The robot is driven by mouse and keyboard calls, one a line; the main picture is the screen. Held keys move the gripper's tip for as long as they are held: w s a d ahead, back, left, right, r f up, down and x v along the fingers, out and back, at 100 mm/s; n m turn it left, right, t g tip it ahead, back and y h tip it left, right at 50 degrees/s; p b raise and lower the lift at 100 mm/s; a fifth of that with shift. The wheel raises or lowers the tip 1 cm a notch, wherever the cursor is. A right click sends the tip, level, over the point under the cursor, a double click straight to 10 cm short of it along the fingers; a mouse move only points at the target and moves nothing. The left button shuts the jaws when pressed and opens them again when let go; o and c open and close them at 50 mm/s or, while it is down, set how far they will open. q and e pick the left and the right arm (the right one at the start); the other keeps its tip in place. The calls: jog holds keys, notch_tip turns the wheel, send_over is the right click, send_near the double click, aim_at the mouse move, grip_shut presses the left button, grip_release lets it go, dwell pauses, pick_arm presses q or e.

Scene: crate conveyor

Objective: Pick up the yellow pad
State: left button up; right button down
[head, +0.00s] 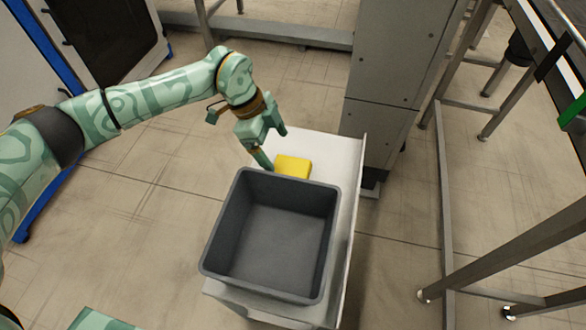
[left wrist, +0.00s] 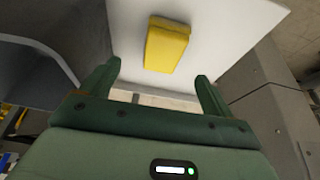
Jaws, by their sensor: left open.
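The yellow pad (head: 293,166) lies on the white surface (head: 352,200), just beyond the far edge of the grey crate. My left gripper (head: 273,148) is above and slightly left of the pad in the head view, open and empty, with its fingers pointing down. In the left wrist view the yellow pad (left wrist: 166,44) shows whole, ahead of the two fingertips of the left gripper (left wrist: 155,75) and roughly between them. The gripper does not appear to touch the pad. My right gripper is in neither view.
An empty grey crate (head: 212,240) stands on the same white surface, close to the pad. A tall grey cabinet (head: 395,70) stands behind and to the right. Metal frame legs (head: 447,200) are at the right. The floor at the left is clear.

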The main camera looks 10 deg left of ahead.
aim_at(291, 165)
pick_arm(q)
jog(key=b+x, duration=0.1)
jog(key=x, duration=0.3)
jog(key=shift+w, duration=0.1)
jog(key=shift+d+f+b, duration=0.15)
jog(key=shift+f+b, duration=0.15)
jog(key=shift+b, duration=0.05)
jog(key=b+x, duration=0.2)
jog(key=x, duration=0.1)
jog(key=shift+w+d+f+b, duration=0.15)
jog(key=shift+w+d+b, duration=0.05)
jog(key=shift+b, duration=0.2)
jog(key=shift+d+f, duration=0.25)
jog(key=shift+f, duration=0.25)
jog(key=shift+r, duration=0.15)
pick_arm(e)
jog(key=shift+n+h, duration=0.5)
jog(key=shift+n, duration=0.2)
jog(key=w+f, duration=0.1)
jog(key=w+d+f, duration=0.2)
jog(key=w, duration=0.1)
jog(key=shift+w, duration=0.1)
pick_arm(q)
jog(key=c, duration=1.1)
